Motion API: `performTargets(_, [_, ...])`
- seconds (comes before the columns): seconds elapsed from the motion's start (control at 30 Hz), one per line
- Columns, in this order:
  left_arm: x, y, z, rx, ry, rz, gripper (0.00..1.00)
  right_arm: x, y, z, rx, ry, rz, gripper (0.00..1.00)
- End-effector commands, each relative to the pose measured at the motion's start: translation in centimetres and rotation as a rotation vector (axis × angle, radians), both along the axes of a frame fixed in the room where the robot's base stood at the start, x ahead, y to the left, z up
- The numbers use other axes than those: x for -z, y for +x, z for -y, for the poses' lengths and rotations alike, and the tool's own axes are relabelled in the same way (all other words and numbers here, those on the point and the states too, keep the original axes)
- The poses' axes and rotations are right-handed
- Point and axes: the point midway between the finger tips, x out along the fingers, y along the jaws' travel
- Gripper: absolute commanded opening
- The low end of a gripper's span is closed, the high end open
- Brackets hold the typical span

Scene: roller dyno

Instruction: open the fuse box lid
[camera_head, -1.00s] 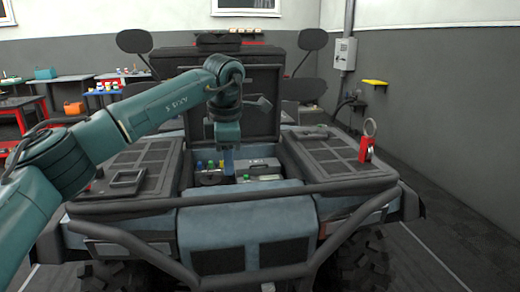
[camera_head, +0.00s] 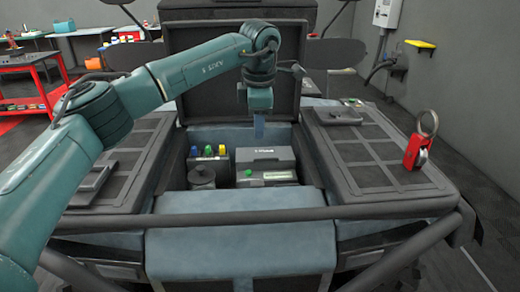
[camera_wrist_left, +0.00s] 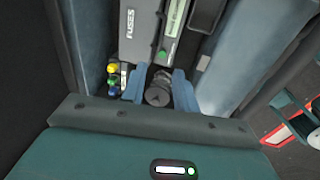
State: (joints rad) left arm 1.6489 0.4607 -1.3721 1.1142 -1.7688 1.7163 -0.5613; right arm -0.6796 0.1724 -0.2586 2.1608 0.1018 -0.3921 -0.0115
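The fuse box (camera_head: 265,158) is a grey box in the open front bay of the vehicle, and its lid looks shut. In the left wrist view the box (camera_wrist_left: 139,30) shows at the top, with FUSES printed on it. My left gripper (camera_head: 258,128) points down above the back of the box in the head view. In the left wrist view its two blue fingers (camera_wrist_left: 160,88) are apart with nothing held; a dark round cap (camera_wrist_left: 158,92) shows between them, farther below.
Blue, green and yellow caps (camera_head: 208,152) stand left of the box. The bay's raised cover (camera_head: 228,70) stands behind my left gripper. A red tag with a ring (camera_head: 416,152) is on the right deck. A front bar (camera_head: 370,212) crosses before the bay.

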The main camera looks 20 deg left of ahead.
Motion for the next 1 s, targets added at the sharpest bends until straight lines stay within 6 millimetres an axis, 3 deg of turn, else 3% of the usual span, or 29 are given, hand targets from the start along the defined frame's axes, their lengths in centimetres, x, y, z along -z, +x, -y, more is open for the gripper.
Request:
performTargets(0.2, [4.8, 0.7, -0.4, 0.0, 0.0, -0.004, 0.3, -0.2, 0.0, 0.0, -0.002, -0.005, 0.0, 0.0])
performTargets(0.4, [7.8, 1.3, -0.5, 0.001, 0.0, -0.002, 0.3, -0.3, 0.0, 0.1, -0.002, -0.01, 0.0, 0.0])
performTargets(0.6, [9.2, 1.5, -0.6, 0.0, 0.0, 0.0, 0.3, -0.4, 0.0, 0.1, -0.001, -0.011, 0.001, 0.0])
performTargets(0.87, [9.3, 1.6, -0.6, 0.001, 0.0, 0.0, 0.3, -0.4, 0.0, 0.1, -0.002, -0.011, 0.0, 0.0])
performTargets(1.0, [9.3, 1.6, -0.6, 0.001, 0.0, 0.0, 0.2, -0.3, 0.0, 0.1, -0.002, -0.011, 0.0, 0.0])
